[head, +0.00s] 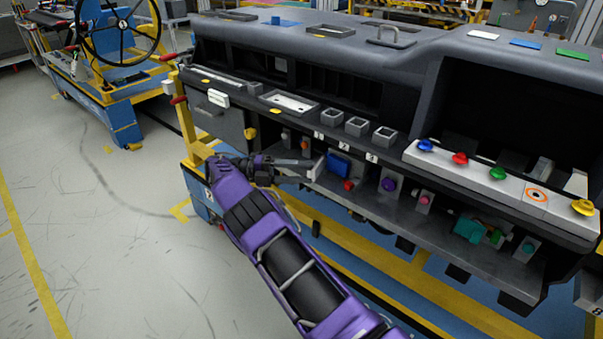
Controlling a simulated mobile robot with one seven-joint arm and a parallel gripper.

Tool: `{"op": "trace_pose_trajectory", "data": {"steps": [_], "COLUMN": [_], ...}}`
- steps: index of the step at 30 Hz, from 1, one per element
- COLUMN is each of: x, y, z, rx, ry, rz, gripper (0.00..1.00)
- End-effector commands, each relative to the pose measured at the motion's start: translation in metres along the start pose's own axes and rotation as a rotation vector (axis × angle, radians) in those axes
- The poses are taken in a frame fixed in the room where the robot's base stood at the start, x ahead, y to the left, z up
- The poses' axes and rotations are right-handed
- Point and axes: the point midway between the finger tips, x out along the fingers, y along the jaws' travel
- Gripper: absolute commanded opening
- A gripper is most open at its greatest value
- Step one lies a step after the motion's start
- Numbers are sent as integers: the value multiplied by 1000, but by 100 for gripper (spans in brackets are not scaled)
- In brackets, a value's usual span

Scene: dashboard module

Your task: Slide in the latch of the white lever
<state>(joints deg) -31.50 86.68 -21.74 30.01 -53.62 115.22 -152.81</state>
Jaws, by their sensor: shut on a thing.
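My gripper (305,170) reaches in from the left at the lower shelf of the dashboard module. Its dark fingers are shut on a small pale upright piece, which looks like the white lever (317,166), just left of a blue block. The latch cannot be made out; the fingers and the small size hide the detail there. Another white handle-like piece (218,98) sits on the grey front panel at the left, away from my gripper.
The blue block (339,166) and a red knob (348,185) stand close right of my gripper. A purple knob (388,185) and several other controls line the shelf. The dashboard ledge (385,158) overhangs them. Open floor (110,240) lies to the left.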

Motion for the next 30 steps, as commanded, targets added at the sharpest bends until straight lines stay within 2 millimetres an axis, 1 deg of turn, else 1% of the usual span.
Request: {"op": "trace_pose_trajectory", "data": {"steps": [9,10,12,30], "x": [1,1,0,3], "y": [0,0,0,-2], "z": [1,1,1,-2], "rx": [1,2,1,-1], "ry": [-4,-4,-3,1], "rz": [1,1,0,0], "gripper": [0,52,62,62]}}
